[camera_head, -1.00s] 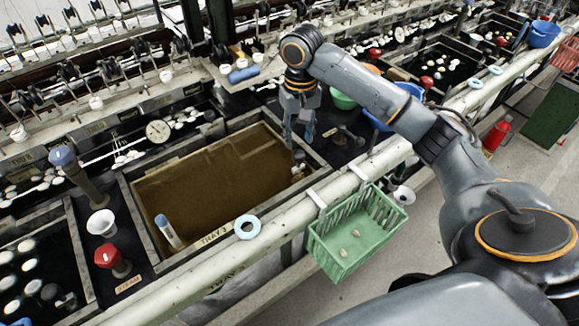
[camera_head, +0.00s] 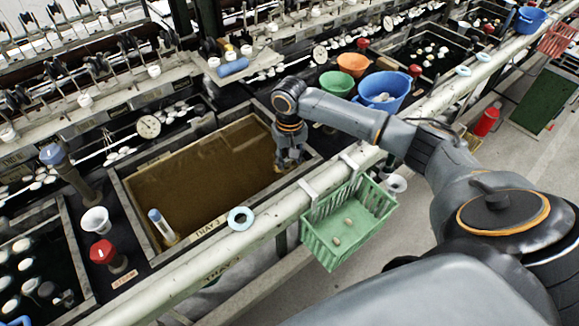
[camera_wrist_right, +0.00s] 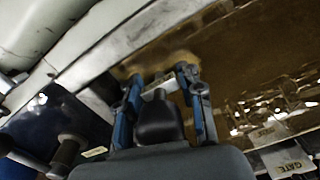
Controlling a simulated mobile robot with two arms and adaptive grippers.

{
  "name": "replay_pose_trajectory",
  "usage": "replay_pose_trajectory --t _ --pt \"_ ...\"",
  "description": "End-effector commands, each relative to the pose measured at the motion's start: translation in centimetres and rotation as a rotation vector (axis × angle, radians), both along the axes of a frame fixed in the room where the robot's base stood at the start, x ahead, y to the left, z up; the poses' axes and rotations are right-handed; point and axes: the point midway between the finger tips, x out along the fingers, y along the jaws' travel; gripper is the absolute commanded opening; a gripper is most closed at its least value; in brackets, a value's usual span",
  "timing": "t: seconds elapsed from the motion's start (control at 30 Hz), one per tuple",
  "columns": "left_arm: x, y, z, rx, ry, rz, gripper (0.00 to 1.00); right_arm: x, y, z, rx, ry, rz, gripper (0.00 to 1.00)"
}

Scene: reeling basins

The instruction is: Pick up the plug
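My right gripper (camera_head: 289,164) points down into the right end of the basin of brown water (camera_head: 200,180), close to its right wall. In the right wrist view, its two blue-grey fingers (camera_wrist_right: 160,78) are apart, with their tips over the brown water. A small pale piece (camera_wrist_right: 168,86) shows between them; I cannot tell whether it is the plug or whether the fingers touch it. The gripper covers this end of the basin in the head view. A white tube with a blue top (camera_head: 161,226) stands tilted at the basin's near left. My left gripper is not in view.
A pale rail (camera_head: 262,212) runs along the front, with a green basket (camera_head: 345,228) hung on it and a light-blue ring (camera_head: 240,219) beside the basin. Blue (camera_head: 385,90) and green (camera_head: 337,83) bowls stand behind my arm.

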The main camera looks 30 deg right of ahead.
Motion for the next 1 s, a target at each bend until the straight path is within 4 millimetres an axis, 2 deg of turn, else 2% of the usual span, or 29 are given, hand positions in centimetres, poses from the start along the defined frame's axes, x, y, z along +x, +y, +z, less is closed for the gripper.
replay_pose_trajectory --t 0.23,0.4,0.43,0.8,0.87,1.0 --pt "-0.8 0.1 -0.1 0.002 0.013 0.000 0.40 0.0 0.0 -0.2 0.000 -0.001 0.000 0.37" --pt "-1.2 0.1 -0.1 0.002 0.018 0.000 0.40 0.0 0.0 -0.2 0.000 -0.001 0.000 0.03" --pt "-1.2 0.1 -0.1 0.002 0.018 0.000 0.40 0.0 0.0 -0.2 0.000 -0.001 0.000 0.00" --pt "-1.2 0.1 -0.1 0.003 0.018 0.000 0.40 0.1 0.0 0.1 0.000 -0.003 0.000 0.00" --pt "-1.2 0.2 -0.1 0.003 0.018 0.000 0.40 0.1 0.0 0.6 0.000 -0.004 0.000 0.00" --pt "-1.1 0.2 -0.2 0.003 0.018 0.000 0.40 0.2 0.0 2.8 0.000 -0.008 0.000 0.00"
